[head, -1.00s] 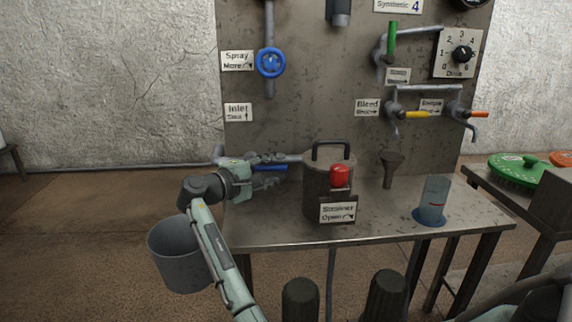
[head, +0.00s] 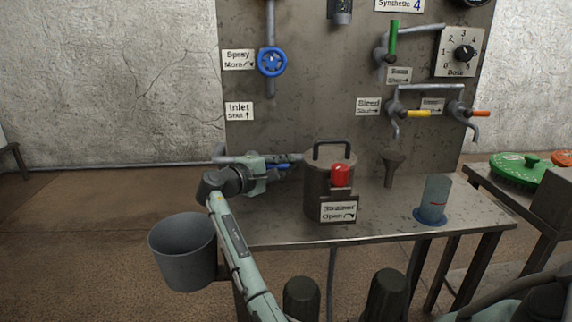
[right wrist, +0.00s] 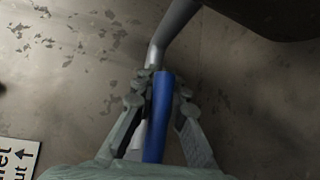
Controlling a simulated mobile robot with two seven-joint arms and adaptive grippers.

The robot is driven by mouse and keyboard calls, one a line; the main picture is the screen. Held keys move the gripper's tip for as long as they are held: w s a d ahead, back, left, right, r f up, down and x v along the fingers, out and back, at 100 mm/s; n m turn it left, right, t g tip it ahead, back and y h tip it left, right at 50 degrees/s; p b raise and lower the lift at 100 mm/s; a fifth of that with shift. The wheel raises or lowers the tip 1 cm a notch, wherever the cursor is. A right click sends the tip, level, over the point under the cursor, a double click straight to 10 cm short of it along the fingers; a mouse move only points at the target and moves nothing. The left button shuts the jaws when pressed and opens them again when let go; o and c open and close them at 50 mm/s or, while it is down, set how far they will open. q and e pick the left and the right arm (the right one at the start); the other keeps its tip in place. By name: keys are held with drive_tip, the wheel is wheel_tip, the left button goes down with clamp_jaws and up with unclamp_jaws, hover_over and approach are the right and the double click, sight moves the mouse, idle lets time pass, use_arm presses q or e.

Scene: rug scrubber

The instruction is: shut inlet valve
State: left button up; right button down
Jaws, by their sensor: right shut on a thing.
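The inlet valve's blue lever (head: 283,166) sits on the grey pipe low at the left of the panel and points right, roughly level. My right gripper (head: 268,170) is at this lever, in front of the pipe. In the right wrist view the blue lever (right wrist: 158,115) lies between the fingers (right wrist: 160,100), which are shut on it. The gripper hides part of the lever and the valve body in the head view. The label "Inlet Shut" with an up arrow (head: 239,111) is above on the panel. My left gripper is not in view.
A strainer canister (head: 317,190) with a red knob (head: 340,174) stands just right of the gripper. A grey bucket (head: 183,255) is below left of the table (head: 400,222). A blue spray wheel (head: 271,62) is above. A blue cup (head: 434,200) stands at the table's right.

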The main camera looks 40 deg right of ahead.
idle(0.4)
drive_tip(key=shift+r, duration=0.2)
drive_tip(key=shift+r+n+h+p, duration=0.15)
drive_tip(key=shift+n+h+p, duration=0.15)
drive_tip(key=shift+r+n+h, duration=0.4)
drive_tip(key=shift+r+h, duration=0.1)
use_arm(q)
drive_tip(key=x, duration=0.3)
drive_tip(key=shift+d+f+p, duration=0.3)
drive_tip(key=shift+p, duration=0.1)
use_arm(e)
drive_tip(key=r+n+h, duration=0.1)
drive_tip(key=r+n+t+h, duration=0.1)
drive_tip(key=a+r+n+t+h, duration=0.1)
drive_tip(key=n, duration=0.1)
drive_tip(key=shift+w+a+r, duration=0.1)
drive_tip(key=shift+w+r, duration=0.15)
drive_tip(key=shift+w, duration=0.1)
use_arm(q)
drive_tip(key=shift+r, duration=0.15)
use_arm(e)
drive_tip(key=c, duration=1.5)
unclamp_jaws()
